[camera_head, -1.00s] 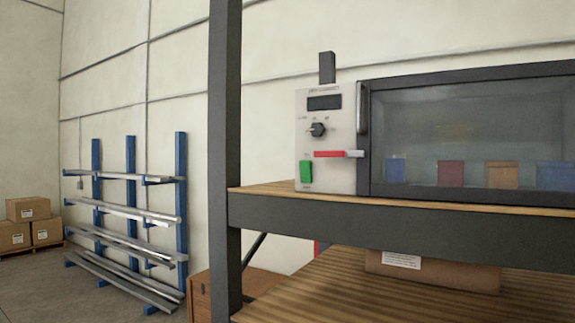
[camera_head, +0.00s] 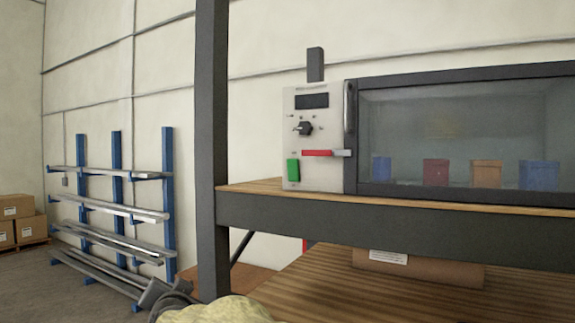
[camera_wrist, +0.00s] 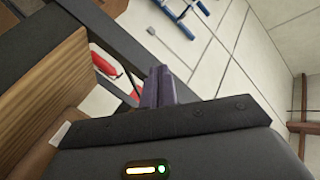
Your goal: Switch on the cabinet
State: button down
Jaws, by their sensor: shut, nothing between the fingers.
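The cabinet (camera_head: 450,130) stands on the wooden shelf, with a dark frame and a glass front. Its pale control panel (camera_head: 294,104) at the left carries a dark display, a black knob (camera_head: 303,129), a red and grey lever (camera_head: 318,153) and a green switch (camera_head: 293,171). Behind the glass are several blue, red and orange boxes. In the wrist view my gripper (camera_wrist: 158,80) is shut and empty, beside the dark shelf frame and away from the panel. The cabinet is not in the wrist view. In the head view part of my arm shows at the bottom edge, below the shelf.
A dark upright post (camera_head: 212,150) stands left of the panel. The shelf's front beam (camera_head: 390,220) runs below the cabinet. A brown box (camera_head: 430,270) lies on the lower shelf. A blue rack (camera_head: 116,190) with metal bars and cardboard boxes (camera_head: 15,207) stand at the left.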

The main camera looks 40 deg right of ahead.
jog(key=d+r+m+h, duration=0.3)
jog(key=r+m, duration=0.1)
jog(key=r, duration=0.3)
jog(key=d+r+m+h, duration=0.4)
jog(key=r, duration=0.3)
jog(key=s+d+r+m+g+h+p, duration=0.1)
jog(key=s+d+r+m+g+h, duration=0.5)
jog(key=s+r+m, duration=0.3)
jog(key=d+r+m+g, duration=0.1)
jog(key=m, duration=0.3)
jog(key=shift+s+d+r+g+h, duration=0.15)
jog(key=shift+s+g+h, duration=0.15)
jog(key=shift+s+h, duration=0.1)
jog(key=shift+d, duration=0.1)
jog(key=p, duration=0.7)
send_near(292, 160)
jog(key=x, duration=0.6)
jog(key=shift+d+r, duration=0.1)
jog(key=shift+d, duration=0.05)
jog(key=shift+w+d, duration=0.15)
jog(key=shift+d, duration=0.1)
